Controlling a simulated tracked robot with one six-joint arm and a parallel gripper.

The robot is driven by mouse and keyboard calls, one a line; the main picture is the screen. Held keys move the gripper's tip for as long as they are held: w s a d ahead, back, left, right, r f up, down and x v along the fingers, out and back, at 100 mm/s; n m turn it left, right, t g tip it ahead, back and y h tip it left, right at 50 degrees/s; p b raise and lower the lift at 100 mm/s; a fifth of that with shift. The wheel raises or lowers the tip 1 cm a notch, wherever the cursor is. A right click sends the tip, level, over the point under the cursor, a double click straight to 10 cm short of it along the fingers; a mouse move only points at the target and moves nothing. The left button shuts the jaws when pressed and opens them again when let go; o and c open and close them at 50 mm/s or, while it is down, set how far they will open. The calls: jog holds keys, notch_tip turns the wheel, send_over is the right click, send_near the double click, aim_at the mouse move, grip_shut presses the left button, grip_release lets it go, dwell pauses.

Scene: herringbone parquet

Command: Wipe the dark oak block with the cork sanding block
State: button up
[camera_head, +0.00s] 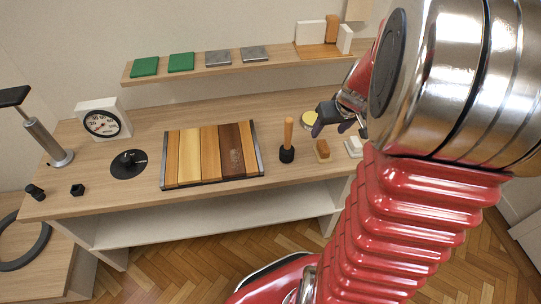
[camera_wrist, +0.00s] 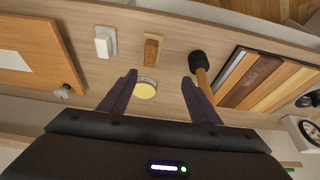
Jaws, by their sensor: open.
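A framed panel of side-by-side wood blocks lies on the bench in the head view. The dark oak block (camera_head: 230,145) is the dark brown one toward its right, with a faint mottled patch on it; the dark wood also shows in the wrist view (camera_wrist: 240,88). The cork sanding block (camera_head: 323,149) lies near the bench's right part, brown on a paler base; it also shows in the wrist view (camera_wrist: 151,50). My gripper (camera_head: 333,128) is open and empty above the bench, near the cork block. In the wrist view its fingertips (camera_wrist: 160,77) stand apart, just below the cork block in the picture.
A wooden-handled mallet (camera_head: 288,140) stands between the panel and the cork block.

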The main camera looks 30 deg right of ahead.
jog(key=s+a+r+n, duration=0.1)
jog(key=s+a+r, duration=0.3)
jog(key=a, duration=0.5)
jog(key=s+a+r+n, duration=0.1)
jog(key=s+a+r, duration=0.3)
jog(key=a, duration=0.5)
jog(key=s+a+r+n+t+y, duration=0.1)
jog(key=s+a+r, duration=0.3)
jog(key=a, duration=0.6)
jog(key=shift+r, duration=0.75)
